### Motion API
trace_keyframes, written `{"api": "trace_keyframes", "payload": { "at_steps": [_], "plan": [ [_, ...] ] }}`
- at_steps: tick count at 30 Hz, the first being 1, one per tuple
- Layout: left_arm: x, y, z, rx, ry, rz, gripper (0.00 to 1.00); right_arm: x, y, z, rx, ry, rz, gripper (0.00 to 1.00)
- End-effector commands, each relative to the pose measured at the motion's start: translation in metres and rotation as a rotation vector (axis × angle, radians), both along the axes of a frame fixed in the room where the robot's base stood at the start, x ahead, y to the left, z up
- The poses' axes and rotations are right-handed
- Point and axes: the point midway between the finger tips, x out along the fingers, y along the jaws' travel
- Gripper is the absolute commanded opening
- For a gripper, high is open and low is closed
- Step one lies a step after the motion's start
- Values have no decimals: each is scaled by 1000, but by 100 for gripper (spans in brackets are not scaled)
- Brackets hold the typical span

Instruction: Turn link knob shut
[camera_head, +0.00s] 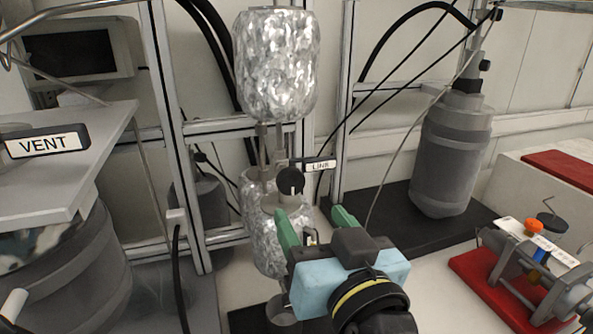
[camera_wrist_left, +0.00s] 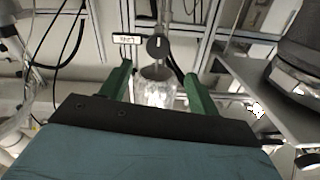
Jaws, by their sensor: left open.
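The link knob (camera_head: 290,181) is a round black knob with a small pale mark, on the pipe between two foil-wrapped vessels. A white LINK label (camera_head: 320,165) sits beside it. My left gripper (camera_head: 314,218) is open with green fingers, below and a little right of the knob in the head view, with nothing between the fingers. In the left wrist view the knob (camera_wrist_left: 157,48) appears beyond the gap between the open fingertips (camera_wrist_left: 156,76), apart from both. The pale mark looks roughly upright there. My right gripper is not in view.
Foil-wrapped vessels (camera_head: 276,65) stand above and below the knob, inside a metal frame (camera_head: 345,90). A shelf with a VENT label (camera_head: 47,142) is at left. A grey bottle (camera_head: 452,150) stands on a black mat at right, near a red tray (camera_head: 480,275) with fittings.

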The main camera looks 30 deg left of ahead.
Motion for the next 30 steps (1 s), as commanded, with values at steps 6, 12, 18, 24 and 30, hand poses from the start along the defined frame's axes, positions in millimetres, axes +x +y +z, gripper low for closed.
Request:
{"api": "trace_keyframes", "payload": {
  "at_steps": [6,12,18,24,30],
  "plan": [
    [31,38,4,6,-3,4,61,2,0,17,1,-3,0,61],
    [55,65,4,5,-1,2,61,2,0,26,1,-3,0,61],
    [67,79,1,3,1,0,61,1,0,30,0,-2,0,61],
    [70,82,1,1,-1,0,61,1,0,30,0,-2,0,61],
    [70,81,0,1,0,0,53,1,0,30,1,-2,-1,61]
  ]
}}
